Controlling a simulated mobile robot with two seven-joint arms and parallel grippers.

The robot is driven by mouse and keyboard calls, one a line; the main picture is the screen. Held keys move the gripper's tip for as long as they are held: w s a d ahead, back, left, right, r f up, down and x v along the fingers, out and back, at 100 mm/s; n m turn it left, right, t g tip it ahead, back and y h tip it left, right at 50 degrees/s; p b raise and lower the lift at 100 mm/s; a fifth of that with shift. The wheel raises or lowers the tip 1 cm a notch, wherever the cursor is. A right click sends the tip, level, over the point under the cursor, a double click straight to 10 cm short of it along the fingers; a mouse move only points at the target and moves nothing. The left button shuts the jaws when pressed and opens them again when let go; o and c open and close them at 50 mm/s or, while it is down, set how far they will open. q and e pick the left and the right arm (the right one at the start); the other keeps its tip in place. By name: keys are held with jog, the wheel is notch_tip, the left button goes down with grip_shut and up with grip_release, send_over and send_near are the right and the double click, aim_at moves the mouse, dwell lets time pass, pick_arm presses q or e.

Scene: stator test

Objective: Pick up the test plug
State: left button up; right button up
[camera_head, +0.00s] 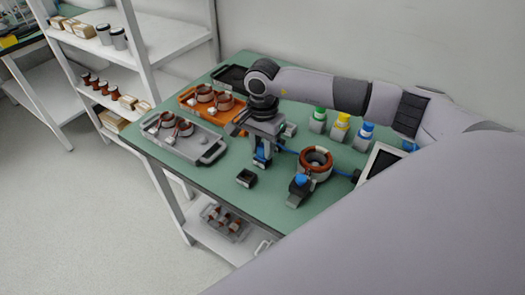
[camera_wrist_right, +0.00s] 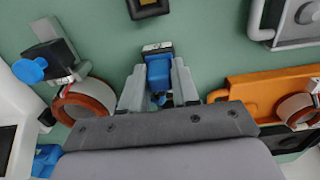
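The blue test plug (camera_head: 262,155) is below my right gripper (camera_head: 263,150), over the green table. In the right wrist view the plug (camera_wrist_right: 158,72), with a pale end, sits between the two grey fingers of the right gripper (camera_wrist_right: 158,82). The fingers meet its sides, so the gripper looks shut on it. A blue cable (camera_head: 288,152) runs near the gripper toward the tester. Whether the plug touches the table is hard to tell. My left gripper is out of view.
A small black holder (camera_head: 246,178) stands in front of the gripper. A copper-wound stator (camera_head: 316,163) and a blue-topped clamp (camera_head: 300,186) are to the right. Grey (camera_head: 207,152) and orange (camera_head: 188,99) trays are left. Green, yellow and blue-topped pieces stand behind.

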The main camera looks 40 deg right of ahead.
grip_shut()
